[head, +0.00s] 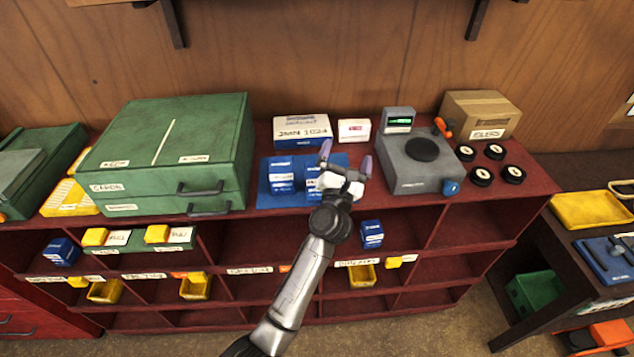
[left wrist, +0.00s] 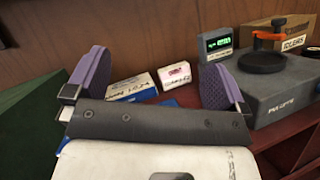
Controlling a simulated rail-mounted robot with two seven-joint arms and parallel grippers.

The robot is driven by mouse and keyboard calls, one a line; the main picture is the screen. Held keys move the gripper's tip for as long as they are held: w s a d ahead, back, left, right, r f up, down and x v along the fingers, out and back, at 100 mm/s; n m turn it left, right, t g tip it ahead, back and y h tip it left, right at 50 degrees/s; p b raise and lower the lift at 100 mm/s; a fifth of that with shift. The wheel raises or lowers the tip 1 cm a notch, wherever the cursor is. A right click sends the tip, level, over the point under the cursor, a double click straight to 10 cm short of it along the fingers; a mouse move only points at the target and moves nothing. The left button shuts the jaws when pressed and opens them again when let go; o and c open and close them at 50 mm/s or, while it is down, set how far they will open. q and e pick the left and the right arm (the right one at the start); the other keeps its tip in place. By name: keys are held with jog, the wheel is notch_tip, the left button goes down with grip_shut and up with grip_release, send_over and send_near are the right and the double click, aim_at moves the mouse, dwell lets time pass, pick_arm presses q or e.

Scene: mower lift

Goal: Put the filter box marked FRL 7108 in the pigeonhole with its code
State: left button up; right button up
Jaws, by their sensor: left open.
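Two blue filter boxes, one on the left (head: 281,177) and one beside it (head: 313,170), stand on a blue mat (head: 265,197) on the shelf unit's top. Their markings are too small to read, so I cannot tell which is FRL 7108. My left gripper (head: 345,160) is open and empty above the mat's right part, just right of the second box. Its purple fingers stand wide apart in the left wrist view (left wrist: 155,88). The red pigeonholes (head: 250,245) lie below; their code labels are unreadable. Another blue box (head: 372,234) sits in one of them. My right gripper is out of view.
A green cabinet (head: 165,150) stands left of the mat. White-and-blue (head: 302,130) and small white (head: 354,130) boxes stand behind it. A grey device (head: 415,165), several black rings and a cardboard box (head: 480,110) are right. Yellow bins (head: 362,276) occupy some pigeonholes; others look empty.

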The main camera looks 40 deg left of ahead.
pick_arm(q)
jog(key=s+a+f+n+g+y, duration=0.2)
jog(key=f+n+g, duration=0.2)
jog(key=f+n, duration=0.1)
jog(key=s+a+f+n+g+y, duration=0.1)
jog(key=s+a+f+n+g, duration=0.15)
jog(key=f+n, duration=0.2)
jog(key=shift+m+g, duration=0.25)
jog(key=shift+g, duration=0.2)
jog(key=shift+f+x, duration=0.15)
jog(key=shift+x, duration=1.45)
jog(key=shift+f+x, duration=0.15)
jog(key=shift+x, duration=1.45)
jog(key=shift+d, duration=0.1)
jog(key=shift+c, duration=0.3)
jog(key=c, duration=1)
jog(key=shift+r, duration=0.1)
jog(key=shift+c, duration=0.9)
